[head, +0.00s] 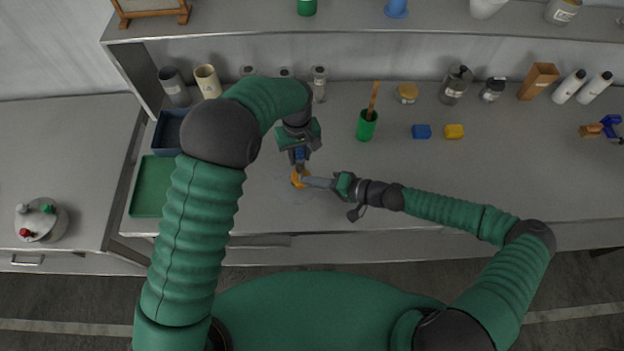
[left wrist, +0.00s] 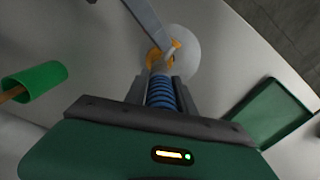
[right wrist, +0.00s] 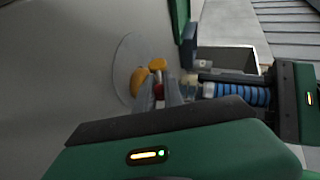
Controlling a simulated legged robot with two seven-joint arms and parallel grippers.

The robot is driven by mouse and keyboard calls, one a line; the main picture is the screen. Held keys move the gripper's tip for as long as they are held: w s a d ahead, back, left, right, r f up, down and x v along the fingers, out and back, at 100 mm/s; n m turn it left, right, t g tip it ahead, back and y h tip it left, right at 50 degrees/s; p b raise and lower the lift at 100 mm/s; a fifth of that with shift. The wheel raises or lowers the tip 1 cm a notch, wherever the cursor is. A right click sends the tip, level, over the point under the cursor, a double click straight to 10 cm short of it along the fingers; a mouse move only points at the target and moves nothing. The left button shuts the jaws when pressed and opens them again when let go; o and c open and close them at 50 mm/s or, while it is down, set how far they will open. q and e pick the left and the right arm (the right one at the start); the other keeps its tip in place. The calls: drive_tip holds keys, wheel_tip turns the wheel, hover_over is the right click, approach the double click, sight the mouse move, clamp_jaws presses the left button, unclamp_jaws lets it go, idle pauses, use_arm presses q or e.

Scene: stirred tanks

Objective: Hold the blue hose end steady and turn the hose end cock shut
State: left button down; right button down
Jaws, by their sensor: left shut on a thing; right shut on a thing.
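The blue hose end (left wrist: 162,92) is ribbed and sits between the fingers of my left gripper (head: 299,160), which is shut on it. It also shows in the right wrist view (right wrist: 240,94). The orange-yellow hose end cock (head: 297,181) is at the tip of the hose; it also shows in the left wrist view (left wrist: 153,58). My right gripper (head: 308,181) comes in from the right and is shut on the cock. In the right wrist view yellow parts (right wrist: 157,63) and a small red part (right wrist: 158,90) show at its fingertips, which partly hide the cock.
A pale round disc (left wrist: 187,52) lies behind the cock on the grey bench (head: 400,165). A green tray (head: 148,185) and a dark blue bin (head: 168,132) stand left. A green cup (head: 366,126) and blue and yellow blocks (head: 422,131) stand right. The bench's front right is clear.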

drive_tip(key=shift+d+f+m+t+y, duration=0.2)
drive_tip(key=shift+f+m+t+y, duration=0.4)
drive_tip(key=shift+y, duration=0.7)
drive_tip(key=shift+f+g+y, duration=0.2)
drive_tip(key=shift+g+y, duration=0.1)
drive_tip(key=c, duration=1.4)
unclamp_jaws()
drive_tip(key=shift+c, duration=0.2)
drive_tip(key=shift+r, duration=0.1)
drive_tip(key=v, duration=1.2)
